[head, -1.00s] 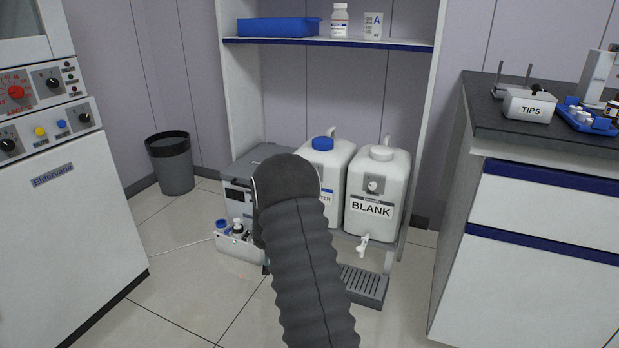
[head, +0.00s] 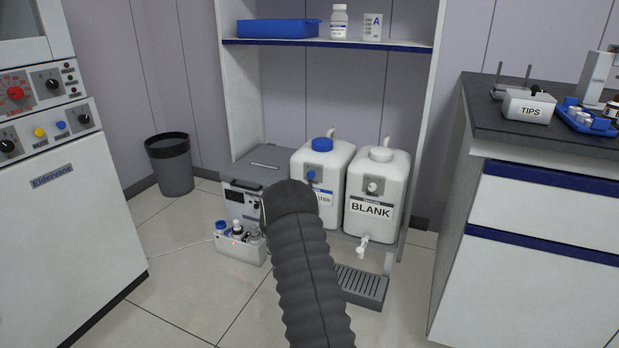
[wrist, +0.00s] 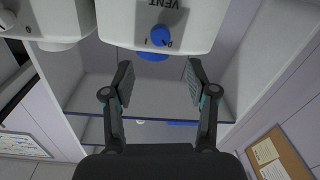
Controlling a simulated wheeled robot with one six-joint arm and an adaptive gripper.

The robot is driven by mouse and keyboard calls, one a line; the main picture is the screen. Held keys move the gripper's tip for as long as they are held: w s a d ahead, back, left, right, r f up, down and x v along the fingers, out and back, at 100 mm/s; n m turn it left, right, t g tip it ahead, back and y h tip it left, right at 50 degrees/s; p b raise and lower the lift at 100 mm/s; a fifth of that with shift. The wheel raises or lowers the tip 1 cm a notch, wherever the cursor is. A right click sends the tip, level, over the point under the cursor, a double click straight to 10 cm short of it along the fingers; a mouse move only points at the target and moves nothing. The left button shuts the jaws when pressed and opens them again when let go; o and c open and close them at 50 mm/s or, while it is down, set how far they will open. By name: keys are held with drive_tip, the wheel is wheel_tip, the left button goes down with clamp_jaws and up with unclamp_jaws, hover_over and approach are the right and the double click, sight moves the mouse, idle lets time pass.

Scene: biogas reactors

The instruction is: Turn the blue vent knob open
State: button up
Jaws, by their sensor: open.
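The blue vent knob (head: 311,176) is on the front of the left white container (head: 338,160), which has a blue cap (head: 322,144). In the wrist view the scene is upside down: the blue knob (wrist: 160,36) sits near the word VENT, with marks on either side. Its pointer seems to lean towards the 0 mark, but it is small. My gripper (wrist: 159,82) is open and empty, its fingers spread below the knob in that picture and apart from it. In the head view my dark arm hides the gripper and part of the container's label.
The BLANK container (head: 392,180) with a white knob and tap stands close on the right. A grey box (head: 262,170) and a bottle caddy (head: 240,247) are on the left. A blue-edged shelf (head: 330,43) is above. A drip tray (head: 362,287) lies in front.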

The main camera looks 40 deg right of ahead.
sight(311, 174)
drive_tip(key=x, duration=0.9)
drive_tip(key=shift+w+d, duration=0.15)
drive_tip(key=shift+d, duration=0.1)
clamp_jaws()
